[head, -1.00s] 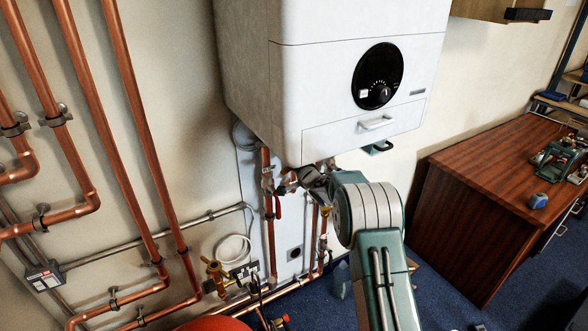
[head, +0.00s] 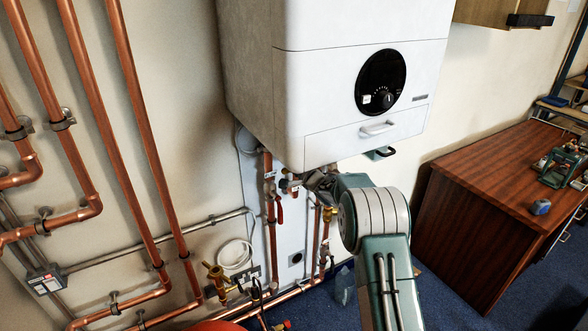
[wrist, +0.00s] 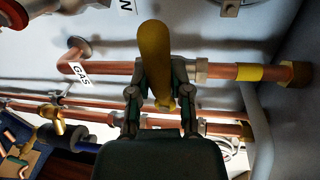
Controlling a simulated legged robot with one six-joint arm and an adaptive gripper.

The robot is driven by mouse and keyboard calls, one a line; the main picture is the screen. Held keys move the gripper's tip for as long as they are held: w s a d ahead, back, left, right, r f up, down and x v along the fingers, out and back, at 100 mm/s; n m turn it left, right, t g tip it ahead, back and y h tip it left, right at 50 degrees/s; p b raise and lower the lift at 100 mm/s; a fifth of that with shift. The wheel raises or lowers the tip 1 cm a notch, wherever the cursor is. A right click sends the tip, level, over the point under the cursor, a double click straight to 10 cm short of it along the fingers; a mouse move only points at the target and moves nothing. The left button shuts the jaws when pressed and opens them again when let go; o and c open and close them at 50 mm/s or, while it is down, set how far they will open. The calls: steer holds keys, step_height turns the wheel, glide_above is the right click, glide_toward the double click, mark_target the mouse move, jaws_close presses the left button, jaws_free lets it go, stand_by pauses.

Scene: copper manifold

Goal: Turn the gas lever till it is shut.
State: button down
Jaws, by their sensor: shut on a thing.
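The yellow gas lever (wrist: 154,52) shows in the wrist view, on a copper pipe (wrist: 110,68) with a GAS label (wrist: 81,74). The lever appears to lie across the pipe in this view. My gripper (wrist: 160,98) is shut on the lever, one finger on each side of it. The lever's valve body is mostly hidden behind the lever and fingers. In the head view my gripper (head: 318,181) is just below the white boiler (head: 350,40), and the yellow lever cannot be made out there.
More copper pipes (wrist: 30,106) run beside the gas pipe in the wrist view. The boiler is close above my gripper. A wooden desk (head: 480,190) stands at the right, with blue floor before it.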

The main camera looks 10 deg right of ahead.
steer(key=shift+w+d+r, duration=0.1)
steer(key=shift+d+r, duration=0.1)
steer(key=shift+r, duration=0.05)
steer(key=c, duration=0.5)
jaws_free()
steer(key=shift+w+f, duration=0.1)
steer(key=shift+f, duration=0.05)
steer(key=shift+c, duration=0.2)
steer(key=shift+s, duration=0.25)
steer(key=v, duration=1.1)
steer(key=shift+s+d, duration=0.2)
steer(key=shift+s, duration=0.05)
